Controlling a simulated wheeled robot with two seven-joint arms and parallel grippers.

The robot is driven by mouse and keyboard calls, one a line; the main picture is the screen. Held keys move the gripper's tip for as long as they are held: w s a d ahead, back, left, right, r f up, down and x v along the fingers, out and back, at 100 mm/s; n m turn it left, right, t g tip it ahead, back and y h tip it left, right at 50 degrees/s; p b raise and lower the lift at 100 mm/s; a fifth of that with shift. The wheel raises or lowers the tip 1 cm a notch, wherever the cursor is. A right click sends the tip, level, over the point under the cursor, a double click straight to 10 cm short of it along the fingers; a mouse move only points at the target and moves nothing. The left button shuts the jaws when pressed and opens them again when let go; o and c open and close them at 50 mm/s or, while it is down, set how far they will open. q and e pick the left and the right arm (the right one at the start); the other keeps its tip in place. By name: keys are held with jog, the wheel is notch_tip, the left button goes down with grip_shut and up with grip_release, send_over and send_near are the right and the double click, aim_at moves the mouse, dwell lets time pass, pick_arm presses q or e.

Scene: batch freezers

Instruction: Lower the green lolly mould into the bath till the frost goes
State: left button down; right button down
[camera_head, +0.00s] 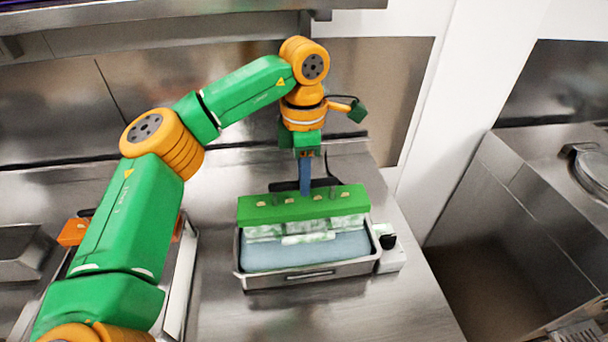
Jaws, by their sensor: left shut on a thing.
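The green lolly mould (275,209) has a flat green top with several small pale fittings. Frosted white-green cups (348,226) show below its front edge. A dark handle stands over the top. My left gripper (305,183) is shut on this handle, above the middle of the mould. The mould is over the back part of the steel bath (310,276), which holds pale blue liquid (300,253). I cannot tell how deep the cups reach into the liquid. The bath's back wall is mostly hidden by the mould. My right gripper is not in view.
A white box with a black knob (389,242) sits at the bath's right end. The steel counter (330,315) is clear in front of the bath. A steel wall stands behind. An orange object (73,231) shows at left, partly behind my arm.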

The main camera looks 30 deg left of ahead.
aim_at(304, 200)
pick_arm(q)
jog(key=shift+f+b, duration=3.05)
jog(key=shift+f, duration=1.45)
dwell(3.5)
